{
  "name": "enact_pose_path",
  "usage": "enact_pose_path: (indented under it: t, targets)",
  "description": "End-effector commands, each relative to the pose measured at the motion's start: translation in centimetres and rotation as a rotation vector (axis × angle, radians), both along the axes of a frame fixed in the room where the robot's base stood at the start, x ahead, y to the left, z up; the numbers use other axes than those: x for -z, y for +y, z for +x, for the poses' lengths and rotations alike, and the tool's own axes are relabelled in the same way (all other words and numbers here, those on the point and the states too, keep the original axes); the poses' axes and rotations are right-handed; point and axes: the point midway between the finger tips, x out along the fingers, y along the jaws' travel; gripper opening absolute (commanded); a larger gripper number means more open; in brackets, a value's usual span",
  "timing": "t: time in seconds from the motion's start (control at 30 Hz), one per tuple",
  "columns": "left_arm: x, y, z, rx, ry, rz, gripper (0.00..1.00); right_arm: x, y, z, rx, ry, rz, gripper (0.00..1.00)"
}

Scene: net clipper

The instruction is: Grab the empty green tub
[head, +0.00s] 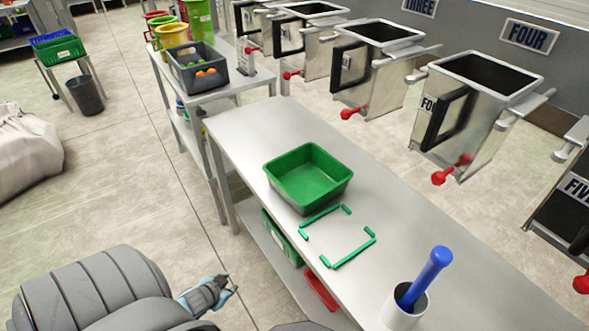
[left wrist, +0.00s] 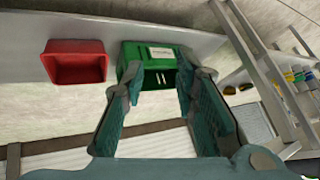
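A green tub (head: 307,178) stands upright on the steel table top; its visible inside is empty. A second green tub (head: 283,238) is on the lower shelf, partly hidden by the table top. In the left wrist view this shelf tub (left wrist: 143,50) has a white label, a dark inside and a few small pale marks that I cannot identify. My left gripper (head: 225,287) is left of the table, apart from both tubs. In its wrist view the gripper (left wrist: 165,88) is open and empty, with its fingers towards the shelf tub. My right gripper is not in view.
A red tub (head: 321,288) is on the lower shelf, beside the green one (left wrist: 75,62). Green corner strips (head: 354,253) lie on the table top near a white cup (head: 405,308) holding a blue-handled tool (head: 428,275). Open floor (head: 180,225) lies left of the table.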

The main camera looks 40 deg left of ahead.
Motion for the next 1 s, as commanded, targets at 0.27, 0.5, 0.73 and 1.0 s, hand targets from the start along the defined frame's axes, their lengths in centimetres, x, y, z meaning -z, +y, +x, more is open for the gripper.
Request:
enact_pose_path:
  t: [0.27, 0.5, 0.73, 1.0]
  targets:
    - [-28.5, -6.6, 16.0, 0.349, -0.525, -0.105, 0.27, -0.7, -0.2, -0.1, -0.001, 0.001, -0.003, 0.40]
    - [-31.1, -10.7, 17.6, 0.427, -0.580, -0.177, 0.27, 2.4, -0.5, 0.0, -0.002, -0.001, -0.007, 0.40]
    - [-29.6, -11.2, 20.6, 0.426, -0.580, -0.178, 0.27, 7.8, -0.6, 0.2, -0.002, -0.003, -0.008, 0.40]
    - [-28.8, -11.8, 24.3, 0.421, -0.579, -0.178, 0.27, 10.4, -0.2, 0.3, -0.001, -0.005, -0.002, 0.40]
